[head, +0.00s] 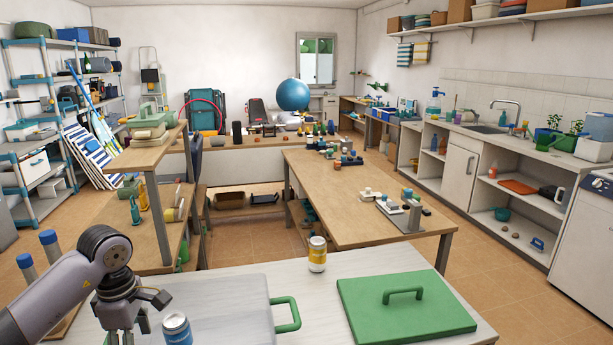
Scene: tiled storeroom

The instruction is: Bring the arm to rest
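My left arm comes in from the lower left, and its gripper (125,335) points down over the left end of the white table (330,283). The fingertips run to the bottom edge of the picture, so I cannot tell whether they are open or shut. A can with a blue label (177,330) stands just right of the gripper, with a small gap visible between them. My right gripper is not in view.
A grey pan-like container with a green handle (287,314) is beside the gripper. A green lid (408,315) lies to the right. A yellow-labelled can (317,254) stands at the table's far edge. A wooden table (350,215) with small items is beyond.

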